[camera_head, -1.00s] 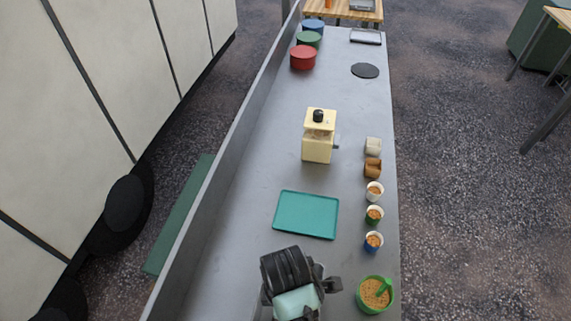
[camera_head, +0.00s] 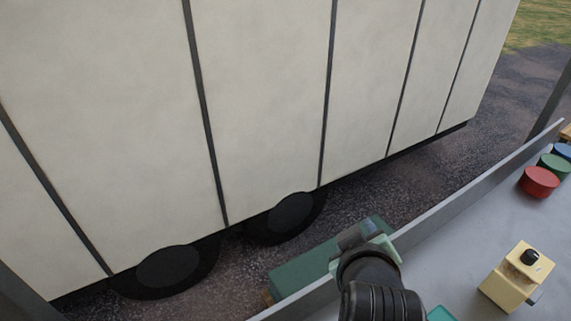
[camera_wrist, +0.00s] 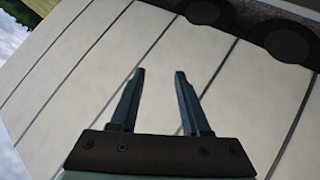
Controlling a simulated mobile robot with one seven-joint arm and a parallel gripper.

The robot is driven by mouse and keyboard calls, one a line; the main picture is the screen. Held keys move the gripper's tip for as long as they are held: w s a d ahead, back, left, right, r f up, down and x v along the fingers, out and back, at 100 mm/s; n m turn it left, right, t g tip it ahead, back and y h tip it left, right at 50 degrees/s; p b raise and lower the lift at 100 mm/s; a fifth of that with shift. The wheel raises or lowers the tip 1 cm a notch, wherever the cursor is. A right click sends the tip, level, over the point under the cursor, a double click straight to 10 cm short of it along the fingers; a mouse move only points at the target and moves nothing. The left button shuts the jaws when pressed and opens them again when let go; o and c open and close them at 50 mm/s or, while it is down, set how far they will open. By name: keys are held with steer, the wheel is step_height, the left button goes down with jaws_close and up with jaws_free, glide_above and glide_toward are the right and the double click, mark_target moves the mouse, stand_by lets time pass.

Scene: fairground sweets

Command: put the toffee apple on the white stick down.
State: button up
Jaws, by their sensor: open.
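No toffee apple and no white stick show in either view now. My gripper (camera_wrist: 160,75) is open in the wrist view, with its two dark fingers apart and nothing between them. Behind the fingers is the pale panelled side of a trailer. In the head view my arm rises at the bottom, over the near edge of the grey counter (camera_head: 475,235); the fingertips cannot be made out there.
A cream box with a black knob (camera_head: 512,280) stands on the counter at right. Red (camera_head: 539,182), green (camera_head: 554,167) and blue tubs stand beyond it. A teal tray (camera_head: 440,314) shows barely. The pale trailer (camera_head: 265,100) fills the left. A green bench (camera_head: 305,272) lies beside the counter.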

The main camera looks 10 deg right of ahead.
steer(key=w+a+r+m+t, duration=0.1)
steer(key=a+r+t, duration=0.4)
steer(key=r, duration=0.8)
steer(key=w+a+r+m+t, duration=0.1)
steer(key=a+r+t, duration=0.3)
steer(key=r, duration=0.9)
steer(key=s+a+r+m+t+y, duration=0.1)
steer(key=s+a+r+t, duration=0.2)
steer(key=r, duration=0.5)
steer(key=s+a+r+m+t+y, duration=0.1)
steer(key=s+a+r+t+y, duration=0.1)
steer(key=s+a+r+t, duration=0.2)
step_height(320, 180, up, 4)
steer(key=s, duration=0.2)
steer(key=shift+s+a+r+t, duration=0.2)
steer(key=shift+s+a+t, duration=0.05)
steer(key=shift+s+t, duration=0.05)
